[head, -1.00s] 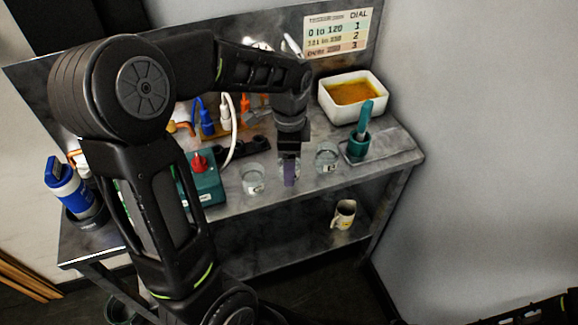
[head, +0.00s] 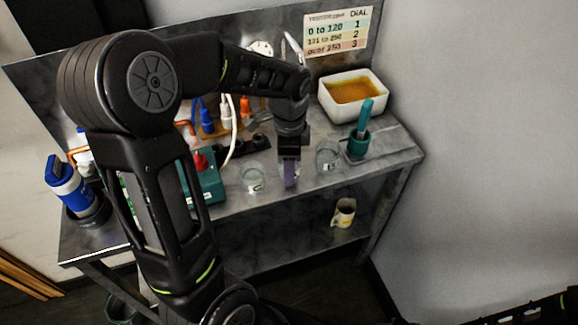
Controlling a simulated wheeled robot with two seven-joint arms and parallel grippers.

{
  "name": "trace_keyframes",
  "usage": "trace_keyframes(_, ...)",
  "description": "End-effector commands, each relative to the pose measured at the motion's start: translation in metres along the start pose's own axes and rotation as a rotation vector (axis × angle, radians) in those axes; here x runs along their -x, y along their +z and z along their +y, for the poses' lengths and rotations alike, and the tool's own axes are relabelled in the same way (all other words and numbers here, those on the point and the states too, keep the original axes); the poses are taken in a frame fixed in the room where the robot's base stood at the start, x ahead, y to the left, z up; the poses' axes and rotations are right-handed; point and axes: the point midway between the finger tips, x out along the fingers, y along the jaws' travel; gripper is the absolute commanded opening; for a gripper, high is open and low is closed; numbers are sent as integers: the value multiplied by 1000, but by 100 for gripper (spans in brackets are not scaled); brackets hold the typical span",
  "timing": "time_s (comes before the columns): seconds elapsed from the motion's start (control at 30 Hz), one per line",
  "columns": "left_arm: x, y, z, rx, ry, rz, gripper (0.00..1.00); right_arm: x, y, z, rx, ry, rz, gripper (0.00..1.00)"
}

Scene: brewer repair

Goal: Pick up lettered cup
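Small clear glass cups with dark letter marks stand in a row on the metal table: a left cup (head: 252,179) and a right cup (head: 327,157), their letters too small to read surely. A middle cup (head: 281,172) is mostly hidden behind my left gripper (head: 290,175).
A teal holder (head: 357,144) with a handled tool stands right of the cups, before a white tub (head: 352,94) of orange stuff. A teal box with a red knob (head: 200,161) is left. A mug (head: 344,212) stands on the lower shelf. A dial chart (head: 339,33) hangs behind.

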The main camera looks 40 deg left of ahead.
Motion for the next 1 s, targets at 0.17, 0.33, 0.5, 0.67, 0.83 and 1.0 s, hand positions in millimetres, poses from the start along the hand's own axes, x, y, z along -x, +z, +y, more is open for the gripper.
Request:
trace_keyframes(0.17,0,0,0,0,0,0,41,0,0,0,0,0,0,55)
trace_keyframes(0.33,0,0,0,0,0,0,28,0,0,0,0,0,0,55)
trace_keyframes(0.5,0,0,0,0,0,0,14,0,0,0,0,0,0,55)
trace_keyframes(0.67,0,0,0,0,0,0,8,0,0,0,0,0,0,55)
trace_keyframes(0.83,0,0,0,0,0,0,7,0,0,0,0,0,0,55)
trace_keyframes(1.0,2,0,0,0,-1,1,7,0,0,0,0,0,0,55)
